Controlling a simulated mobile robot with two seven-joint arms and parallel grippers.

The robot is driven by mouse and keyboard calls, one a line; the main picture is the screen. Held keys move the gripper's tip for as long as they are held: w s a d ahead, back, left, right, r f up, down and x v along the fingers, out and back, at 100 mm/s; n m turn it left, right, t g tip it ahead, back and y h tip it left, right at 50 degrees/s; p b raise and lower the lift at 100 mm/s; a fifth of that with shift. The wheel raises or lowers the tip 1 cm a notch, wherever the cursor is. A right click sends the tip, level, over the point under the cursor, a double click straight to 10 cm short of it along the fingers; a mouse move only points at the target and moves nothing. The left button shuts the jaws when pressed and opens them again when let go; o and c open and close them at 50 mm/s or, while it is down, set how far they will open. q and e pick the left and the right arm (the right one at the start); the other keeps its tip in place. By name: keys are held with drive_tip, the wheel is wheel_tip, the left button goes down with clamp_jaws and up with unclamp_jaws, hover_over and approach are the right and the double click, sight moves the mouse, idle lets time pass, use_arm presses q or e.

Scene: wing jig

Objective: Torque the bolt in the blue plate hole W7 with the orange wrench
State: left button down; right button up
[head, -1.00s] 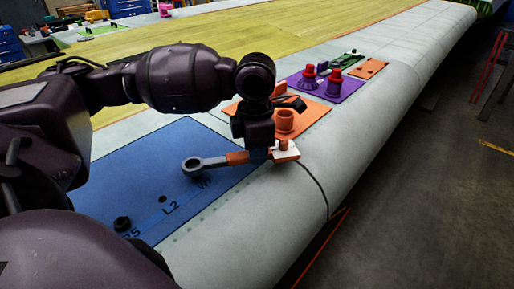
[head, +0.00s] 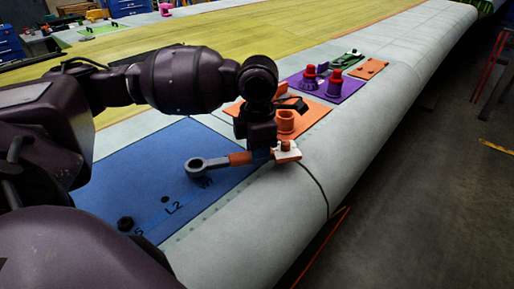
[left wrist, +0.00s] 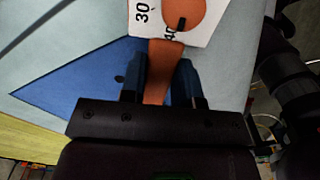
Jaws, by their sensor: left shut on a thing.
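The orange wrench (head: 240,158) has an orange handle and a grey ring end (head: 195,167). My left gripper (head: 262,153) is shut on its handle, and the ring end points left over the blue plate (head: 130,165). In the left wrist view the orange handle (left wrist: 160,75) lies between the two fingers, with a white scale piece (left wrist: 200,22) beyond. The ring hangs near the W label, whose number is partly hidden. A dark bolt (head: 126,224) stands near the plate's lower left. Whether a bolt is under the ring cannot be seen. My right gripper is not in view.
An orange plate (head: 315,122) with an orange cup-shaped fixture (head: 286,121) lies just beyond the gripper. A purple plate (head: 345,87) with red-topped parts is farther back. The wing's curved front edge (head: 350,160) on the right is bare.

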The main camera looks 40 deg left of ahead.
sight(260, 176)
use_arm(q)
drive_tip(key=shift+f, duration=0.15)
idle(0.3)
drive_tip(key=shift+f, duration=0.6)
drive_tip(key=shift+s+d, duration=0.1)
drive_tip(key=shift+s, duration=0.05)
drive_tip(key=shift+s+d+m+p, duration=0.5)
drive_tip(key=shift+d+m, duration=0.05)
drive_tip(key=shift+m, duration=0.15)
drive_tip(key=shift+s+d+m, duration=0.25)
drive_tip(key=shift+m, duration=0.15)
drive_tip(key=shift+s+d+f, duration=0.1)
drive_tip(key=shift+f, duration=0.05)
